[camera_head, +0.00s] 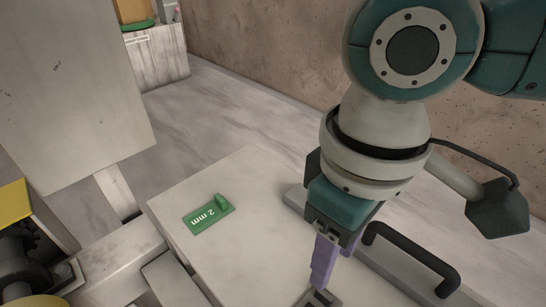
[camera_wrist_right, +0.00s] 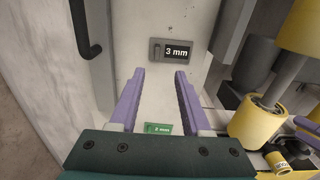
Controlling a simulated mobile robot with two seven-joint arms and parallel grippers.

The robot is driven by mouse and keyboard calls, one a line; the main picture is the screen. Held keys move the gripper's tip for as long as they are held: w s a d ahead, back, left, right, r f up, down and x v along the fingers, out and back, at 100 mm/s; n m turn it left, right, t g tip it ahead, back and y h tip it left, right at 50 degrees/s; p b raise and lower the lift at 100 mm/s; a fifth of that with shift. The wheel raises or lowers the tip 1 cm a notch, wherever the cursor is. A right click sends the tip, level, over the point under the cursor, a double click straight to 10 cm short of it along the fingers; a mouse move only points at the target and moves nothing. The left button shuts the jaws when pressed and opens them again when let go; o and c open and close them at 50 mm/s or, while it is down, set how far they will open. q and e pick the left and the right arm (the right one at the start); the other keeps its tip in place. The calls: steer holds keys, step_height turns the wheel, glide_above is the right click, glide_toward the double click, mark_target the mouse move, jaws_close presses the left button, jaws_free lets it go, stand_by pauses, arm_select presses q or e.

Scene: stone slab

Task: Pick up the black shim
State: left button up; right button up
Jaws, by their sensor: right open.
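The black shim (camera_wrist_right: 172,51), dark grey-black and marked "3 mm", lies flat on the pale slab in the right wrist view, just beyond the fingertips. In the head view its dark edge (camera_head: 322,299) shows at the bottom, partly hidden behind my right gripper and cut by the frame. My right gripper (camera_wrist_right: 160,74) has two purple fingers, apart with nothing between them. In the head view the right gripper (camera_head: 322,275) points down close to the shim; I cannot tell the exact height.
A green shim (camera_head: 208,215) marked "2 mm" lies on the slab (camera_head: 250,180), left of my right gripper. A black bar handle (camera_head: 415,255) is close on the gripper's right. Yellow and dark machine parts (camera_wrist_right: 262,115) stand at the right in the wrist view.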

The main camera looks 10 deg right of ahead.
mark_target(325, 294)
steer(key=f, duration=0.2)
steer(key=f+b, duration=0.1)
steer(key=f, duration=0.1)
steer(key=shift+s+d, duration=0.1)
steer(key=shift+d, duration=0.15)
steer(key=f+b, duration=0.1)
steer(key=f, duration=0.1)
steer(key=f+b, duration=0.1)
steer(key=f, duration=0.2)
steer(key=shift+w+f, duration=0.2)
steer(key=shift+f, duration=0.15)
steer(key=shift+c, duration=0.2)
jaws_close()
